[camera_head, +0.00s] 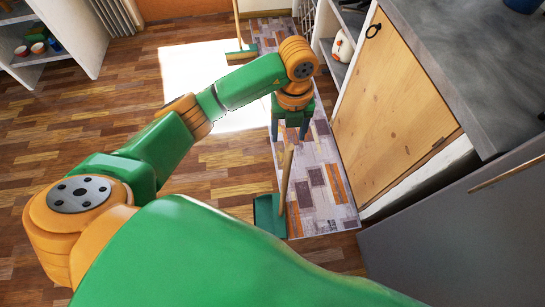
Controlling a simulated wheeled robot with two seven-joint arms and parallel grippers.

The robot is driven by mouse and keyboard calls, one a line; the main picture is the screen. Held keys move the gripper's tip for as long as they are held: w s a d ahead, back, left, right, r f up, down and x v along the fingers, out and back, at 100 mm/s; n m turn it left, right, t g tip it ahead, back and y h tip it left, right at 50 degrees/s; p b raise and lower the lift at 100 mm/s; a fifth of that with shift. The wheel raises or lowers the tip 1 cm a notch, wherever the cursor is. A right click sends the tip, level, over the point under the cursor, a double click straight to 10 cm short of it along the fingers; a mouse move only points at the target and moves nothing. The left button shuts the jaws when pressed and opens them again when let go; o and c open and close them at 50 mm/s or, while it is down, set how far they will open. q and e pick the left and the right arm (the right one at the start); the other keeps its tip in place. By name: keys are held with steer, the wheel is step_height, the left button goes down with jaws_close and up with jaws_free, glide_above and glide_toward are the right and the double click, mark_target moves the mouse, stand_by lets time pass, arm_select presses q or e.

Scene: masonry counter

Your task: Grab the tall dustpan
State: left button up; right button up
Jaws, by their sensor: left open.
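The tall dustpan (266,214) stands on the floor at the lower middle, with a green pan and an upright wooden handle that leans slightly. Its pan lies at the left edge of a patterned mat (318,190). My left gripper (290,134) points down, with its two dark fingers apart and nothing between them. In the picture it is just above the top of the handle, apart from it. My right gripper is not in view.
A broom (241,53) with a green head stands at the back. A wooden cabinet door (385,105) and grey counter (460,55) bound the right side. A white shelf (75,40) is at the far left. The wooden floor (80,125) at left is clear.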

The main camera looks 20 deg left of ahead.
mark_target(290, 144)
arm_select(q)
steer(key=f, duration=0.4)
steer(key=f+p, duration=0.1)
steer(key=f, duration=0.1)
steer(key=shift+s+d+f, duration=0.1)
steer(key=shift+s+d, duration=0.1)
steer(key=shift+d, duration=0.15)
jaws_close()
stand_by(0.9)
